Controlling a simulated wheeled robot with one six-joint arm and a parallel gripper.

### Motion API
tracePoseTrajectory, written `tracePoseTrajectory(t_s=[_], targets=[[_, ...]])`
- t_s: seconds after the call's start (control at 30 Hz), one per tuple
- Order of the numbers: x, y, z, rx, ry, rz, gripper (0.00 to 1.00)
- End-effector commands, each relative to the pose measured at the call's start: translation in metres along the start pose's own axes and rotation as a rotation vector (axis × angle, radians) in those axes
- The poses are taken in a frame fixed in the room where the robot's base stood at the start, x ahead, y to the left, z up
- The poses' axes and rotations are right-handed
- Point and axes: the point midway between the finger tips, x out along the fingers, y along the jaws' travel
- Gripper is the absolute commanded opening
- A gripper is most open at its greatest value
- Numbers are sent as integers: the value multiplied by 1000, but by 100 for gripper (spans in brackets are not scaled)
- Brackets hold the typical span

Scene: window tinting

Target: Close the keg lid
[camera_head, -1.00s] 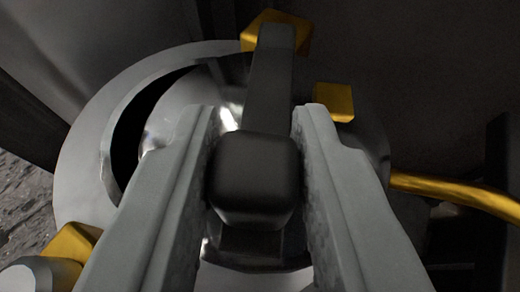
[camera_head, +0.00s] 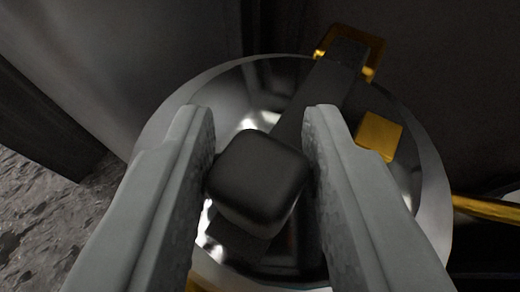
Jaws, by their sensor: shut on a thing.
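The keg (camera_head: 431,190) shows from above as a round, pale metal rim. Its shiny, dark metal lid (camera_head: 228,98) lies inside the rim, with no open black gap visible around the part I can see. A black lever handle (camera_head: 318,98) crosses the lid diagonally from the upper right and ends in a thick black block (camera_head: 258,180). My gripper (camera_head: 258,110) is shut on this block, one grey finger on each side. The fingers hide much of the rim's left and lower right.
A yellow rod (camera_head: 485,208) runs off to the right. Dark walls stand behind; rough grey ground (camera_head: 40,215) shows at left.

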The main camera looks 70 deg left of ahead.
Motion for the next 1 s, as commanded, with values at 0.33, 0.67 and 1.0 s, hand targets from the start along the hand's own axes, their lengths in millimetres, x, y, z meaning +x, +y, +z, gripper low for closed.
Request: tracePoseTrajectory(t_s=[0.33,0.67,1.0], targets=[[1,-1,0,-1,1,-3,44],[-4,0,-1,-1,1,-1,44],[-51,0,-1,-2,2,1,44]])
